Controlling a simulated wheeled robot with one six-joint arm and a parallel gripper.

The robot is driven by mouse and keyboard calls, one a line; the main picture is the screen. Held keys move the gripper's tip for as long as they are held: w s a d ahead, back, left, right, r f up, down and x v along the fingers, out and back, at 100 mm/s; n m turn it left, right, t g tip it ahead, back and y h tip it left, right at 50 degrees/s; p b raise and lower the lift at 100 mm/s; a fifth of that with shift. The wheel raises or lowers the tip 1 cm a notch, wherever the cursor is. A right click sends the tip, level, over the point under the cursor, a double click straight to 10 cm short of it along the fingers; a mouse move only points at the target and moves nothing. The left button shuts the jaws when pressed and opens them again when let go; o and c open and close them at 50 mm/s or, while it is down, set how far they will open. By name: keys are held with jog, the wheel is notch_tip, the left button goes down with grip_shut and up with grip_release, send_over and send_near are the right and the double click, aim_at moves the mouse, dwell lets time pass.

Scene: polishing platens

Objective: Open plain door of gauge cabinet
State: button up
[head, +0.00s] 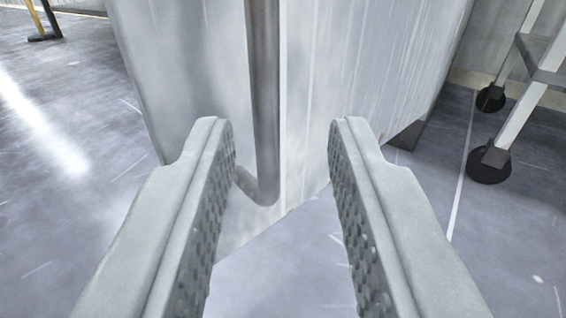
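The gauge cabinet (355,60) stands straight ahead in the head view, a pale grey metal body with a vertical seam near its middle. A long vertical bar handle (264,100) runs down just left of the seam and bends in to the surface at its lower end. The panel with the handle (185,70) looks plain; I cannot tell whether it stands ajar. My gripper (282,125) is open, its two ridged fingers apart. The handle's lower end shows between the fingers, nearer the left one; I see no clear contact.
A wheeled frame with dark casters (490,165) stands at the right near the wall. A yellow and black post (42,20) stands at the far left. The grey floor (70,220) is clear at the left and below the cabinet.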

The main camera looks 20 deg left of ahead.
jog(key=v, duration=1.1)
jog(key=shift+s, duration=0.1)
